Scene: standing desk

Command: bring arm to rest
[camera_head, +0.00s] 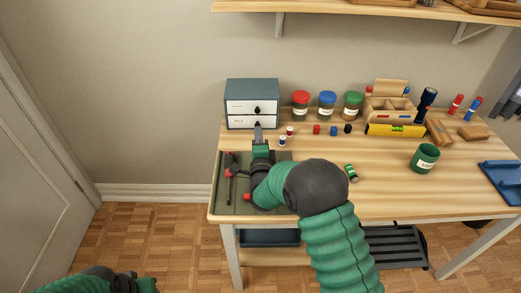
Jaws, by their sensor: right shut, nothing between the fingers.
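My right arm (335,245) comes in from the bottom and reaches over the left part of the desk (390,190). Its gripper (258,130) is shut and empty, just in front of the lower drawer of a small grey drawer box (252,87). I cannot tell whether the fingertips touch the drawer front. Both drawers look shut. Part of my left arm (95,282) shows at the bottom left, off the desk; its gripper is not in view.
A green-grey tray (223,200) with a screwdriver (229,185) lies under my right arm. Jars with red (300,97), blue (327,98) and green (352,98) lids stand at the back. A shelf (370,9) hangs above.

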